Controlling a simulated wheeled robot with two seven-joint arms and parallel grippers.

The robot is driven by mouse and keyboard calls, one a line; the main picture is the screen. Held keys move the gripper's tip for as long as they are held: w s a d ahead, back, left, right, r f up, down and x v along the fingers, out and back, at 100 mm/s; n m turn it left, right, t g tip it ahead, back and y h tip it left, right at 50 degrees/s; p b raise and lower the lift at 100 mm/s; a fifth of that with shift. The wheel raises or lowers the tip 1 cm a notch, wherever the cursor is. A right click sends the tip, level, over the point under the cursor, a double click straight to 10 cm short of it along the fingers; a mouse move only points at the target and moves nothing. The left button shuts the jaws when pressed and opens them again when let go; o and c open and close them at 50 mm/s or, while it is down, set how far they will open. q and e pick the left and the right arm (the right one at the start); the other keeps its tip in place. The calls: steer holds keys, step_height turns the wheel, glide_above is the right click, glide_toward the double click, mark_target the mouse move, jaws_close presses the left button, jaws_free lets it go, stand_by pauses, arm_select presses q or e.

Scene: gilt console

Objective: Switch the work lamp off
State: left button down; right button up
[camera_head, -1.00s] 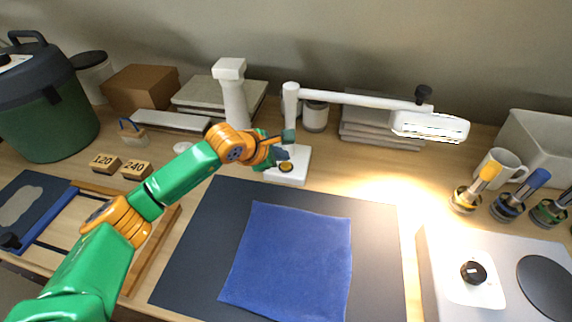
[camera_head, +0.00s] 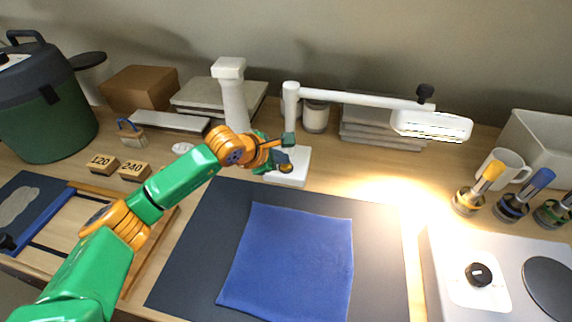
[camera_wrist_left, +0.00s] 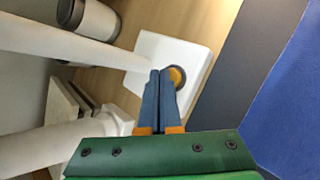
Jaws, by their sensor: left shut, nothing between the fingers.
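The white work lamp (camera_head: 350,98) stands at the back of the table, its arm reaching right to a lit head (camera_head: 430,125). A bright patch lies on the table beneath the head. The lamp's square white base (camera_head: 296,178) carries a round orange button (camera_head: 287,168). My left gripper (camera_head: 286,160) is shut and empty, its fingertips at the button. In the left wrist view the shut blue fingers (camera_wrist_left: 160,88) overlap the left side of the button (camera_wrist_left: 177,77); whether they touch it I cannot tell. My right gripper is not in view.
A dark mat (camera_head: 200,250) with a blue cloth (camera_head: 290,262) lies in front of the base. A hotplate (camera_head: 440,260) and several colored-handled tools are at right.

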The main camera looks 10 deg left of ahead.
mark_target(282, 167)
arm_select(q)
steer(key=shift+f, duration=0.2)
stand_by(0.3)
steer(key=shift+r+p, duration=0.3)
steer(key=shift+r, duration=0.6)
step_height(282, 167, up, 6)
steer(key=p, duration=0.3)
